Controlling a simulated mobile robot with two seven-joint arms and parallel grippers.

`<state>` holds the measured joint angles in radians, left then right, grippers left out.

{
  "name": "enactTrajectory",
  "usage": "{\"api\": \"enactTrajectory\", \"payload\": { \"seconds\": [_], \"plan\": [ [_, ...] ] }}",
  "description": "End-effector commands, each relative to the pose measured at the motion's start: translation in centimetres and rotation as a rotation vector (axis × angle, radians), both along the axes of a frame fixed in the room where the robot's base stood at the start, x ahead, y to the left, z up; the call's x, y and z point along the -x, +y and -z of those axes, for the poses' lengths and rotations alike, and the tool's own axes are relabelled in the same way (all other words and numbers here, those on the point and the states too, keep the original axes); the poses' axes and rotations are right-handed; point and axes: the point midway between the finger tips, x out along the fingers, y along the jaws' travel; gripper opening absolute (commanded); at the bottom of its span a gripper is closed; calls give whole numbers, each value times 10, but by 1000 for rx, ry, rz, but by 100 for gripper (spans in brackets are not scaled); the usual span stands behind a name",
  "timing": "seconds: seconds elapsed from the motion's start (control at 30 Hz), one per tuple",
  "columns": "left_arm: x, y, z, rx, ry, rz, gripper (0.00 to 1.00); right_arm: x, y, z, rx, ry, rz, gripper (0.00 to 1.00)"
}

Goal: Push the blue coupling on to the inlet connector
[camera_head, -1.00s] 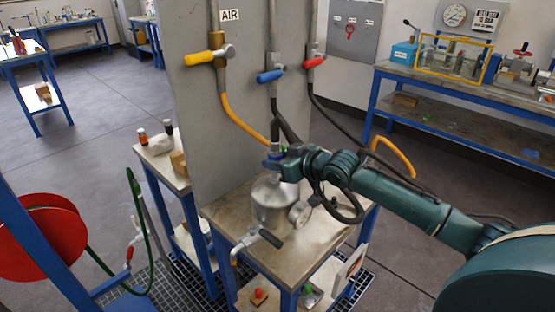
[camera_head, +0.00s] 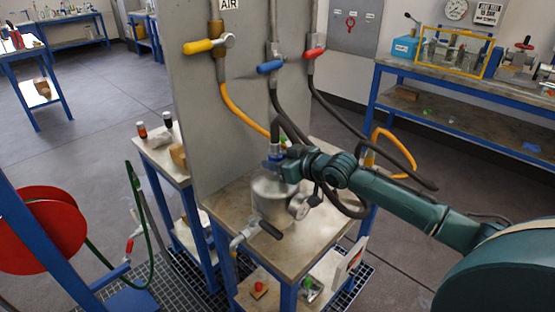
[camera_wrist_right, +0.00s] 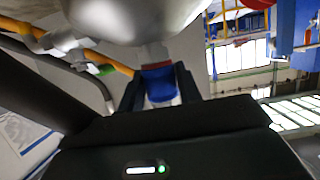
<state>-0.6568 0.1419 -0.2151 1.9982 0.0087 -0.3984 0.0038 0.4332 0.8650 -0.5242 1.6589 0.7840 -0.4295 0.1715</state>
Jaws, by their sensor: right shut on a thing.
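The blue coupling (camera_head: 276,155) is on the end of a dark hose, above the metal vessel (camera_head: 268,212) on the bench. My right gripper (camera_head: 276,163) is shut on it. In the right wrist view the blue coupling (camera_wrist_right: 160,88), with a red band, sits between my two dark fingers (camera_wrist_right: 160,92). The rounded metal of the vessel (camera_wrist_right: 130,18) fills the top of that view. The coupling is low over the vessel's top. The inlet connector is hidden by the gripper, so I cannot tell whether they touch. My left gripper is out of view.
A pressure gauge (camera_head: 298,207) and a dark-handled side valve (camera_head: 262,230) stick out from the vessel. Behind stands a grey panel (camera_head: 190,110) with yellow (camera_head: 203,46), blue (camera_head: 270,68) and red (camera_head: 315,53) valve handles. Black and yellow hoses hang around my right arm.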

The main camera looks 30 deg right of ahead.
Motion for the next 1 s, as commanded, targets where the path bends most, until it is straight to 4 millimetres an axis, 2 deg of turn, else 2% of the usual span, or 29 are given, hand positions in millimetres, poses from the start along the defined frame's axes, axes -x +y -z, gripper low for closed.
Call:
{"api": "enactTrajectory", "payload": {
  "seconds": [0.17, 0.2, 0.5, 0.8, 1.0],
  "plan": [
    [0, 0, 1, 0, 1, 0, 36, 0, 0, 2, 0, -1, 0, 0],
    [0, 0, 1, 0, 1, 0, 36, 0, 0, 2, 0, 0, 0, 36],
    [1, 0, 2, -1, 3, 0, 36, 0, 0, 2, 0, 0, 0, 60],
    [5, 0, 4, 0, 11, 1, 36, 2, -1, 3, 2, 2, 1, 60],
    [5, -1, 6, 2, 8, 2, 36, 28, -10, -6, 5, 4, -1, 60]
  ]
}}
